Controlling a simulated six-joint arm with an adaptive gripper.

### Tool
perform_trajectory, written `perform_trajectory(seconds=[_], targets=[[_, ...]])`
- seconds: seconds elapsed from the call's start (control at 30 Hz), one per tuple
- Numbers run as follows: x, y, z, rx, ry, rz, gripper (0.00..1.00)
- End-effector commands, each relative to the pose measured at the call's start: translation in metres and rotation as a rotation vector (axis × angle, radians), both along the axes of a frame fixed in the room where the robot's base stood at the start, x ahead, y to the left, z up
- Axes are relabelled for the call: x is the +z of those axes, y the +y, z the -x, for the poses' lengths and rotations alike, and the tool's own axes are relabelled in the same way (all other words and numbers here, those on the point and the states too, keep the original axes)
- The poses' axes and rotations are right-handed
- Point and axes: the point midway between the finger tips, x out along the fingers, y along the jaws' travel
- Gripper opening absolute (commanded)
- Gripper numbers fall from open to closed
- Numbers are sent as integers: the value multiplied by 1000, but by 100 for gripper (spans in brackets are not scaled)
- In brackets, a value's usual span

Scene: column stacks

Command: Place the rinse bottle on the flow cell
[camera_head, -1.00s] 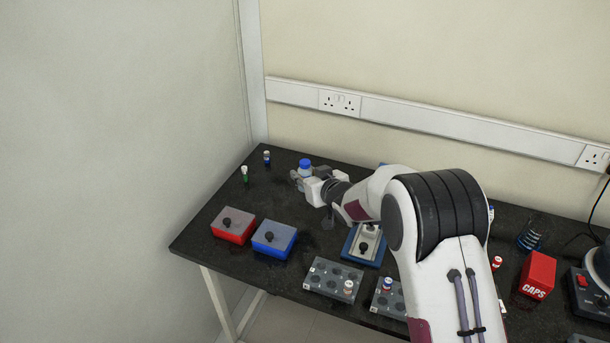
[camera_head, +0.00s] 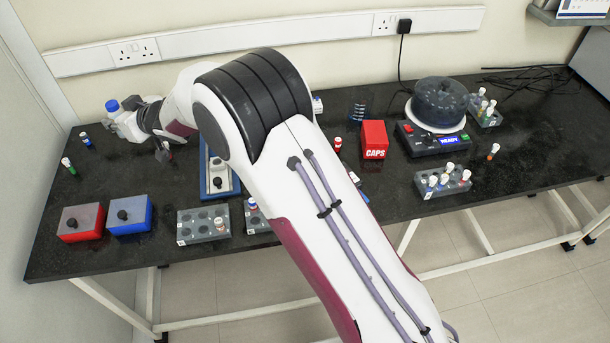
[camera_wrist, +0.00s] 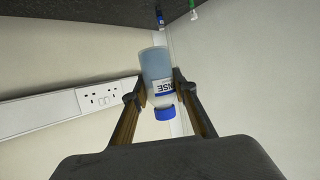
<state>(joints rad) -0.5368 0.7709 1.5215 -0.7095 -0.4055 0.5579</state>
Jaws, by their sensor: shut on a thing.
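The rinse bottle, a translucent pale-blue bottle with a blue cap (camera_head: 112,105), is in my gripper (camera_head: 120,120) at the back left of the bench. In the wrist view the bottle (camera_wrist: 156,68) appears inverted, its label partly reading "NSE", with the fingers of my gripper (camera_wrist: 158,90) closed on its sides. Its base shows against the wall, clear of the dark bench top. A blue-framed unit with a light grey block (camera_head: 217,178) stands mid-bench, partly hidden by my arm. It may be the flow cell, but I see no label.
A red box (camera_head: 81,222) and a blue box (camera_head: 129,215) stand at the front left. Racks (camera_head: 203,226) are beside them. A green-marked vial (camera_head: 68,165) and a blue-capped vial (camera_head: 86,140) stand at the left. A red CAPS box (camera_head: 374,140) and a centrifuge (camera_head: 438,105) are further right.

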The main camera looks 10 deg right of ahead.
Motion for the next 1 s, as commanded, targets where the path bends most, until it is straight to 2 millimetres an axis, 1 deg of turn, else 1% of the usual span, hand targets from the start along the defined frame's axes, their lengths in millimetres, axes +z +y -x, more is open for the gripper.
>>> perform_trajectory(seconds=[0.03, 0.2, 0.33, 0.4, 0.77, 0.8, 0.97, 1.0], targets=[[16, 0, -1, -1, -7, -2, 5], [48, 0, 0, -1, -5, -1, 5], [65, 0, 0, 0, -3, -2, 5], [74, 0, 0, -1, -3, 0, 5], [100, 0, 0, -1, -3, 0, 5], [98, -11, -4, -7, -1, 1, 5], [98, -38, -12, -13, 1, 1, 5], [99, -47, -15, -16, 1, 1, 5]])
